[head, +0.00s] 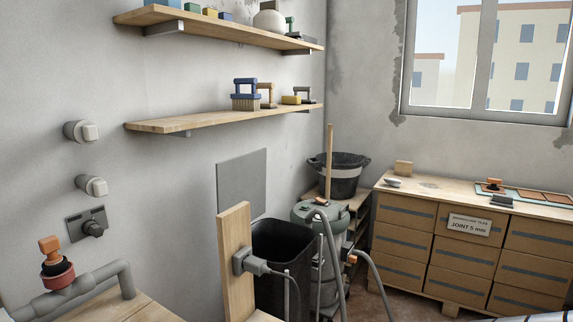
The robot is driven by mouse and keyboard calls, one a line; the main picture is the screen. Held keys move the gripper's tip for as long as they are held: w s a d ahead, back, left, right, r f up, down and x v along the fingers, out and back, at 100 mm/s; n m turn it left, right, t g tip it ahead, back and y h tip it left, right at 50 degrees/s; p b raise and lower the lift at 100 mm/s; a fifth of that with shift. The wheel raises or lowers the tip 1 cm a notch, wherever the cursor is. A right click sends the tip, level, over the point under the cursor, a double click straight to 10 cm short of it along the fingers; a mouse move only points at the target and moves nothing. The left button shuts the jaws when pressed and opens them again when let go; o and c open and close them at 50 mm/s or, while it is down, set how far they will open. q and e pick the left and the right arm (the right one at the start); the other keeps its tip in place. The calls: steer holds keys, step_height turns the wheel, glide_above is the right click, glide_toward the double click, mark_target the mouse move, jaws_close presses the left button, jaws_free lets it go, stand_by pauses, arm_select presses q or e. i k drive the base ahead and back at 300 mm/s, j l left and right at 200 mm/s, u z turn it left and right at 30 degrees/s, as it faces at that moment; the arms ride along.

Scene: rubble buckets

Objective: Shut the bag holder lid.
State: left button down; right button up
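A dark, open-topped bag or bin (283,245) stands on the floor against the left wall, behind an upright wooden board. A flat grey square panel (241,184) stands upright above and behind its opening, close to the wall. It looks like the bag holder lid in a raised position, but its hinge is not visible. The dark opening below it is uncovered. The lower part of the bag holder is partly hidden by the board and thin grey posts. Neither of my grippers shows in the head view.
A grey plug and socket (248,262) sit on the wooden board (236,240). A green-grey vacuum (308,212) with hoses stands right of the bag. A black bucket (345,182) is behind it. Stacked boxes (405,228) line the right. Pipes (75,290) occupy the lower left.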

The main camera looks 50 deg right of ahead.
mark_target(239, 179)
steer(key=z, duration=1.5)
